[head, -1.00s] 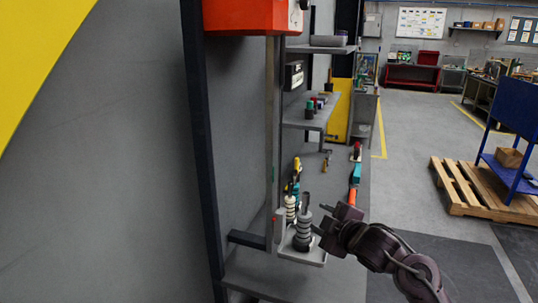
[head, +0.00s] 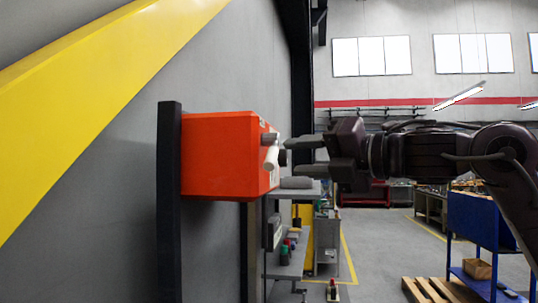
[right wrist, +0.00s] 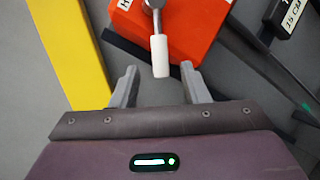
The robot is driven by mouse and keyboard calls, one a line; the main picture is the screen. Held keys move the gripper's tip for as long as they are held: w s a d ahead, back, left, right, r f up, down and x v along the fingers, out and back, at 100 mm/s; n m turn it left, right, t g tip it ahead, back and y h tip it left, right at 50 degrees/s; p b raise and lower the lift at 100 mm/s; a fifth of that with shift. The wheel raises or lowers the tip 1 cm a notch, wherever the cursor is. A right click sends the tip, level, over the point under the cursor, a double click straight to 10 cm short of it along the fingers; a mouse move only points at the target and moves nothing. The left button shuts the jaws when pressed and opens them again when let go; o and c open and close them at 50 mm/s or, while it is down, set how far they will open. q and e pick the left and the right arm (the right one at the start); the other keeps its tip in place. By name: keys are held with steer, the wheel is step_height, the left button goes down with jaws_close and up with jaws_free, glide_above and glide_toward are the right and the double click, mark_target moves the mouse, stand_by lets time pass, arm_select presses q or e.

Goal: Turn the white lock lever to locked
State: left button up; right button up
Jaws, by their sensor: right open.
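The white lock lever (head: 271,157) sticks out from the front face of an orange-red actuator box (head: 220,155) in the head view. In the right wrist view the white lever (right wrist: 160,56) hangs down from a metal pivot, its free end at the level of the fingertips. My right gripper (head: 290,157) comes in from the right, level with the box face. In the right wrist view its open fingers (right wrist: 160,70) lie to either side of the lever's end, with gaps on both sides. It holds nothing. My left gripper is not in view.
The box is mounted on a dark post (head: 169,200) by a grey wall with a yellow diagonal band (head: 100,95). Grey shelves (head: 285,270) with small items stand below and behind. A blue rack (head: 472,225) and wooden pallet (head: 428,290) are at lower right.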

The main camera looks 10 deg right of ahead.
mark_target(276, 158)
steer(key=p+x, duration=0.3)
steer(key=x, duration=0.3)
steer(key=shift+s, duration=0.1)
steer(key=shift+w+a, duration=0.35)
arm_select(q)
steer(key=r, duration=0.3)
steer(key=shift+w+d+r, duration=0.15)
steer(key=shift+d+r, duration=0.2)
arm_select(e)
steer(key=shift+f, duration=0.1)
steer(key=shift+d, duration=0.1)
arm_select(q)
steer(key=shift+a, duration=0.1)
arm_select(e)
jaws_close()
